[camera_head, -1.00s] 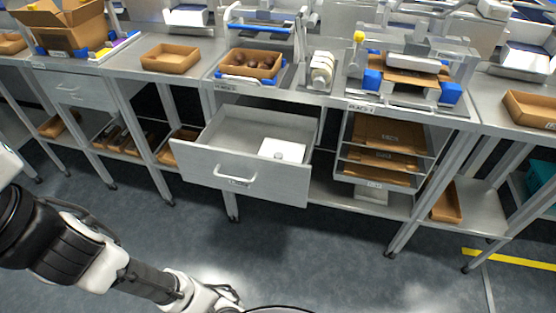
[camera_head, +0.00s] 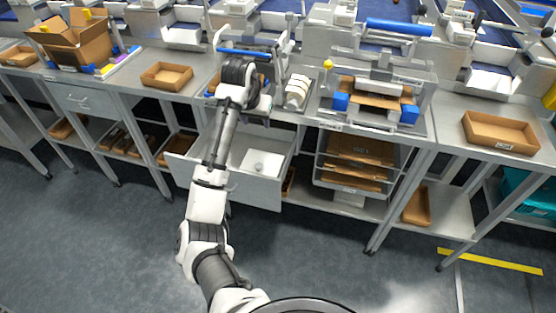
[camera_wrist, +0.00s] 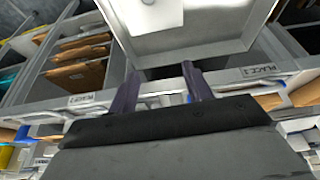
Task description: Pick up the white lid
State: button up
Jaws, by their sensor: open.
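The white lid (camera_head: 262,163) is a flat square piece with a small knob. It lies in the right part of the open grey drawer (camera_head: 258,190) under the bench. In the wrist view the lid (camera_wrist: 154,14) is at the top, partly cut off by the frame edge, on the bare drawer floor (camera_wrist: 198,24). My gripper (camera_wrist: 160,82) is open, with nothing between its two dark fingers. It is above the bench side of the drawer, apart from the lid. In the head view my arm hides the drawer's left part, and the fingertips are hard to make out.
A bench rack with a blue roller bar (camera_head: 248,52) stands right behind my wrist. A white roll holder (camera_head: 297,92) is to its right. A shelf unit with brown cardboard sheets (camera_head: 358,150) stands right of the drawer. The floor in front is clear.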

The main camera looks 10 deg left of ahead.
jog(key=s+d+f+g, duration=0.1)
jog(key=s+f+g, duration=0.2)
jog(key=f, duration=0.1)
jog(key=b, duration=0.3)
send_over(259, 165)
jog(key=s, duration=0.1)
jog(key=f, duration=0.7)
jog(key=shift+d, duration=0.3)
jog(key=shift+w+a+f+p, duration=0.15)
jog(key=shift+f+p, duration=0.05)
jog(key=shift+f, duration=0.75)
jog(key=shift+w+a+f+p, duration=0.1)
jog(key=shift+f+p, duration=0.15)
jog(key=shift+f, duration=0.65)
jog(key=shift+w+a+f+p, duration=0.15)
jog(key=shift+f+p, duration=0.05)
jog(key=shift+f, duration=0.75)
jog(key=shift+c, duration=0.3)
jog(key=c, duration=1)
jog(key=shift+r, duration=0.15)
